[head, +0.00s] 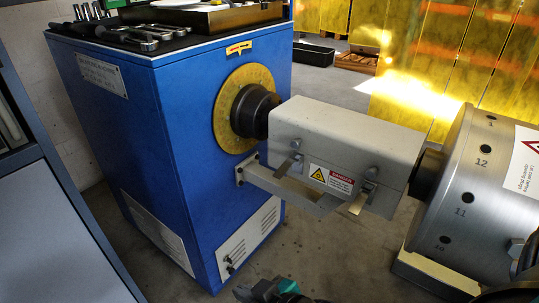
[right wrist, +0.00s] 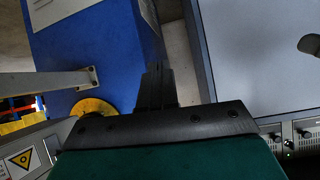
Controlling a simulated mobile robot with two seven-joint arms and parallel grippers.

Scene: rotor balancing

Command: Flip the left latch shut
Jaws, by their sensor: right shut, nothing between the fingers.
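A grey guard cover (head: 345,132) sits over the shaft between the blue cabinet and the rotor. On its front side, the left latch (head: 287,165) has a metal lever sticking out down and to the left, below a small grey knob. The right latch (head: 361,200) also has its lever sticking out downward. My right gripper (head: 246,291) shows at the bottom of the head view, below and apart from the cover. In the right wrist view its dark fingers (right wrist: 157,88) are together with nothing between them. My left gripper is not in view.
The blue cabinet (head: 185,130) stands at left with tools on top. A metal bracket (head: 290,188) juts from it below the cover. The numbered rotor (head: 470,190) is at right. A grey panel (head: 60,240) stands at far left. Open floor (head: 330,250) lies below the cover.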

